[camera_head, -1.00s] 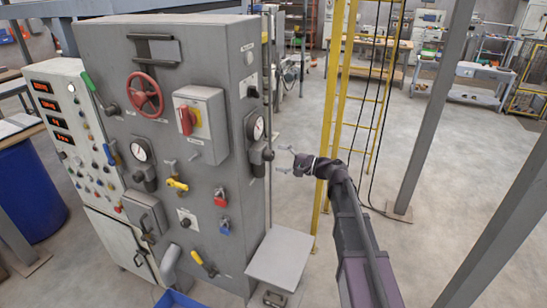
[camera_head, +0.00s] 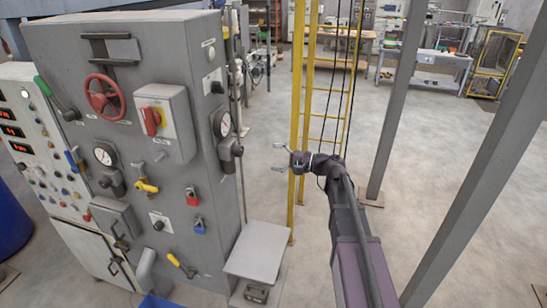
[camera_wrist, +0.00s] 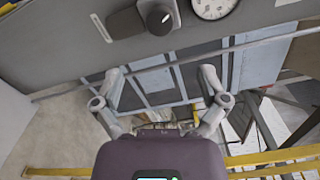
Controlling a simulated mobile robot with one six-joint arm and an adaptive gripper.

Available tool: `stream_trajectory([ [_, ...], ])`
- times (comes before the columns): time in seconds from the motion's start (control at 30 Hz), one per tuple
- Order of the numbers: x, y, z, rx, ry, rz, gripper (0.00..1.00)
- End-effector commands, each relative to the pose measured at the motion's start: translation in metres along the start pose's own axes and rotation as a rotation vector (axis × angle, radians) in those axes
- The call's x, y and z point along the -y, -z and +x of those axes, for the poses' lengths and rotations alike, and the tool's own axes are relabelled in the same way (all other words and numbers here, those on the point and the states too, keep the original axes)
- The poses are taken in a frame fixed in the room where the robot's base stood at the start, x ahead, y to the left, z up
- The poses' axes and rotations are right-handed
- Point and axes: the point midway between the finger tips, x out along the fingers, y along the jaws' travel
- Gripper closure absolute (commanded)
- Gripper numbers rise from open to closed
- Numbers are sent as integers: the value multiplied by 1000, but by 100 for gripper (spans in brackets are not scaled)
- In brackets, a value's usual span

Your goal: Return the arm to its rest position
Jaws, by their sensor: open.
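My gripper (camera_head: 279,157) is open and empty in the head view, with its two fingers spread and pointing left toward the grey control cabinet (camera_head: 165,215). It is apart from the cabinet's right edge, in front of the yellow ladder. My arm reaches up to it from the bottom of the view. In the wrist view my gripper (camera_wrist: 160,88) shows both fingers spread with nothing between them. A black knob (camera_wrist: 150,20) and a gauge (camera_wrist: 212,5) on a grey panel lie beyond them at the top.
A yellow ladder (camera_head: 301,120) stands just behind my gripper. Grey posts (camera_head: 399,100) rise to the right of my arm. A small grey shelf (camera_head: 258,252) juts out at the cabinet's lower right. Open floor (camera_head: 425,135) lies between and beyond the posts.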

Motion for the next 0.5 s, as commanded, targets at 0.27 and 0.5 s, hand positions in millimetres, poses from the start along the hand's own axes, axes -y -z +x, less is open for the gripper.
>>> stream_trajectory([
  [0.27,-6,-2,0,-1,-17,-7,7],
  [0.5,-47,-16,0,-3,-166,-67,7],
])
